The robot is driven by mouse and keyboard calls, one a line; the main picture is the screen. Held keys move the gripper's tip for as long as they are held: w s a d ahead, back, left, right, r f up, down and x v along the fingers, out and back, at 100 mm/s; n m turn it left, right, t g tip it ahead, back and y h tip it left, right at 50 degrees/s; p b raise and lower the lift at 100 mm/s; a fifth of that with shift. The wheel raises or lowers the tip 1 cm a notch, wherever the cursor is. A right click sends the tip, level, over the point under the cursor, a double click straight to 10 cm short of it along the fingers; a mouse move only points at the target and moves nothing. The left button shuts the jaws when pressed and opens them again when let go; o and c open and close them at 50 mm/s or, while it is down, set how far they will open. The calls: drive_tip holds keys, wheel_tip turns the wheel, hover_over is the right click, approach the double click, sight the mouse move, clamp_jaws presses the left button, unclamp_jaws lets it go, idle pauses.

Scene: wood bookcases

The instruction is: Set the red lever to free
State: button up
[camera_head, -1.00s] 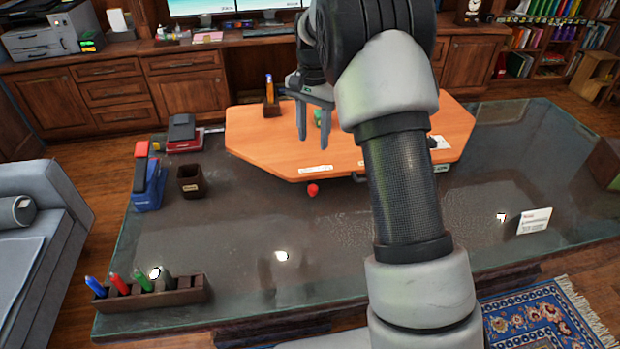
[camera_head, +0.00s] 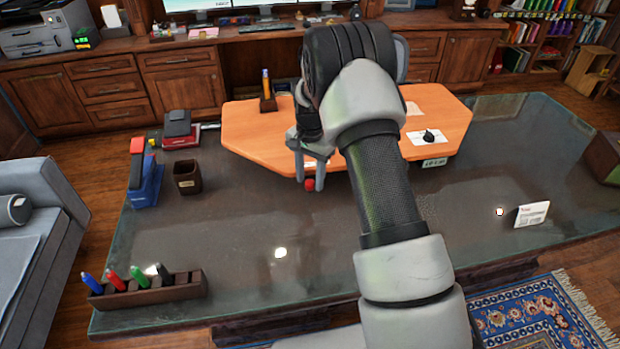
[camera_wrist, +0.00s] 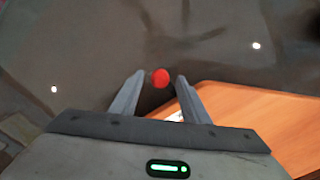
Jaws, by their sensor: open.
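The red lever's round knob (camera_head: 309,184) shows at the front edge of the orange wooden board (camera_head: 255,135) on the glass table. In the wrist view the red knob (camera_wrist: 160,77) lies between my fingertips or just beyond them. My gripper (camera_head: 310,184) is open, its two fingers pointing down on either side of the knob. In the wrist view my gripper (camera_wrist: 158,80) shows a clear gap on both sides of the knob, with no contact visible. The lever's shaft and the label near it are mostly hidden by my gripper.
A black knob on a white plate (camera_head: 425,138) sits at the board's right, above a small label (camera_head: 434,162). A pen holder (camera_head: 267,102) stands at the board's back. A dark cup (camera_head: 187,177), a blue-and-red item (camera_head: 145,175) and a marker rack (camera_head: 150,290) stand left.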

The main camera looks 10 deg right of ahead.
drive_tip(key=shift+f, duration=0.2)
clamp_jaws()
drive_tip(key=shift+d, duration=0.1)
drive_tip(key=shift+w+d+n+b, duration=0.3)
drive_tip(key=shift+d+n, duration=0.55)
drive_tip(key=shift+n, duration=0.55)
drive_tip(key=shift+w+d+n+b, duration=0.3)
drive_tip(key=shift+d+n, duration=0.55)
drive_tip(key=shift+n, duration=0.55)
drive_tip(key=shift+w+d+n+b, duration=0.2)
drive_tip(key=shift+w+d+n, duration=0.2)
drive_tip(key=shift+d+n, duration=0.75)
drive_tip(key=shift+a+n, duration=0.25)
drive_tip(key=shift+n, duration=0.1)
